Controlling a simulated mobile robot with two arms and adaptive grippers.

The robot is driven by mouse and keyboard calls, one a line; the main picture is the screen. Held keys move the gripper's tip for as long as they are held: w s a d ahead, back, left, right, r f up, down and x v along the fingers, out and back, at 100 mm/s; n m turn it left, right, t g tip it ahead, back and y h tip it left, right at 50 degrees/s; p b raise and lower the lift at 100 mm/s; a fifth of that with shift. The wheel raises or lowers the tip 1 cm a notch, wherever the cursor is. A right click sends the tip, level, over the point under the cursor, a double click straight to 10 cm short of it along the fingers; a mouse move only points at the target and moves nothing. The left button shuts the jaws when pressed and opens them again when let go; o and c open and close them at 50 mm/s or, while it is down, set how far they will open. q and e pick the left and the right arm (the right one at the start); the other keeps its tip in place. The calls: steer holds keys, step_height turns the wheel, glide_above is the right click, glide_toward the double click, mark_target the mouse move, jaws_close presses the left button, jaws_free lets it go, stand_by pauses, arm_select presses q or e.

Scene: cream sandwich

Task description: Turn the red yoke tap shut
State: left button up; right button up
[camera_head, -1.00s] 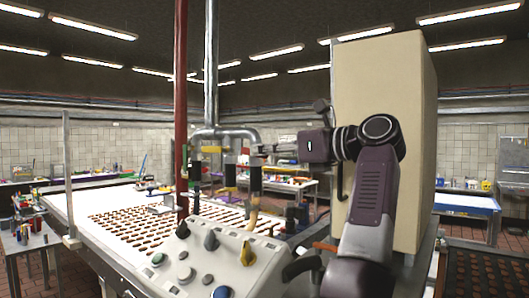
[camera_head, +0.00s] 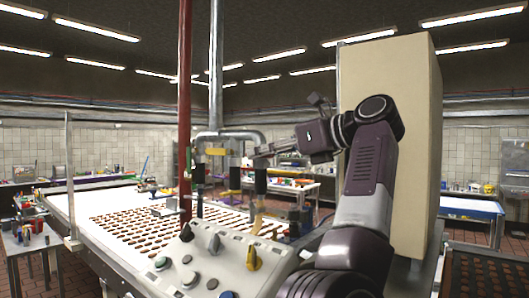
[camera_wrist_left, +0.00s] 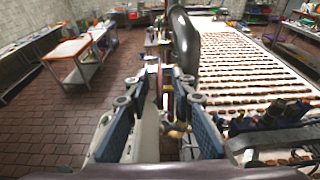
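A vertical red pipe (camera_head: 185,90) stands left of centre in the head view, with small fittings low on it. I cannot clearly make out a red yoke tap handle. My left gripper (camera_head: 263,151) points left, beside the bend of the grey pipe and right of the red pipe, apart from it. In the left wrist view its two blue-padded fingers (camera_wrist_left: 160,98) are spread with a gap between them. A small brass-coloured fitting (camera_wrist_left: 176,130) and a narrow red upright (camera_wrist_left: 168,92) show in that gap; nothing is visibly gripped. My right gripper is not in view.
Below is a pale control panel with knobs (camera_head: 253,258). A white conveyor (camera_head: 120,197) carries rows of brown biscuits. A tall beige cabinet (camera_head: 390,75) stands right, behind my arm.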

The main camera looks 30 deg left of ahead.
arm_select(q)
steer(key=shift+d+r, duration=0.2)
steer(key=shift+d, duration=0.3)
steer(key=v, duration=0.6)
steer(key=shift+d, duration=0.25)
steer(key=shift+s, duration=0.1)
